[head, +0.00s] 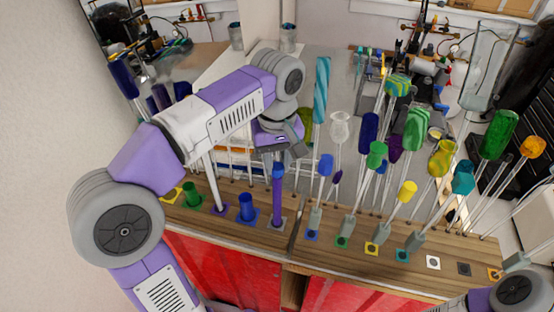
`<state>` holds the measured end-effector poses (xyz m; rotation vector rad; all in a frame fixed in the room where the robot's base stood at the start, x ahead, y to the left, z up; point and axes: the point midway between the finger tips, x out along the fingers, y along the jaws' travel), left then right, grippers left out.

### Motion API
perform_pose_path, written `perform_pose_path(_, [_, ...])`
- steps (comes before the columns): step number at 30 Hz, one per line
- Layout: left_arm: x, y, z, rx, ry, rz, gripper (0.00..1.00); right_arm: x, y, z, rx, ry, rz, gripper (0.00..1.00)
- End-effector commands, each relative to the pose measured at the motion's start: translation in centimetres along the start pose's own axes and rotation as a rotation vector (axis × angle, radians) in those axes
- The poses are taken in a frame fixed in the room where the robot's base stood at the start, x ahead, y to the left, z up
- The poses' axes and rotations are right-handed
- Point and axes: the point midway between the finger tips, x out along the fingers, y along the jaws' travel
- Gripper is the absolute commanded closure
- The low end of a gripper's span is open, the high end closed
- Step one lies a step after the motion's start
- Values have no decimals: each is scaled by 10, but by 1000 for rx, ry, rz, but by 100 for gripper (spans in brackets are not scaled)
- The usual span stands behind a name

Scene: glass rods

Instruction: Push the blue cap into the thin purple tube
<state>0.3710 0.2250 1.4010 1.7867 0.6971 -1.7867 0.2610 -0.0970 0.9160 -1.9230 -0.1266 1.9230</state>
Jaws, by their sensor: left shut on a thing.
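The thin purple tube (277,207) stands upright on a small square at the front of the wooden bench. A blue piece, which looks like the blue cap (278,171), sits at the tube's top, in line with it. I cannot tell how deep it sits. My left gripper (279,146) points down directly above the tube and is shut on what appears to be the blue cap. The fingertips are small and partly hidden by my own wrist. My right arm shows only at the lower right corner, and its gripper is out of view.
A short blue tube (246,208), a purple one (218,208) and a green one (192,195) stand left of the thin tube. Right of it, a rod with a blue head (325,165) and several other glass rods crowd the wooden bench (335,257).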

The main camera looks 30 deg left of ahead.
Motion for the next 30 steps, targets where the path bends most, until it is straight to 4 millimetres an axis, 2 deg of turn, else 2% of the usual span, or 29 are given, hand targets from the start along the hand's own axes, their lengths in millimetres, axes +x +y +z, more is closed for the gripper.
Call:
perform_pose_path(14, [0,0,0,0,0,0,99,-3,-1,0,0,0,0,61])
perform_pose_path(30, [10,0,0,0,0,1,99,4,1,0,0,0,0,61])
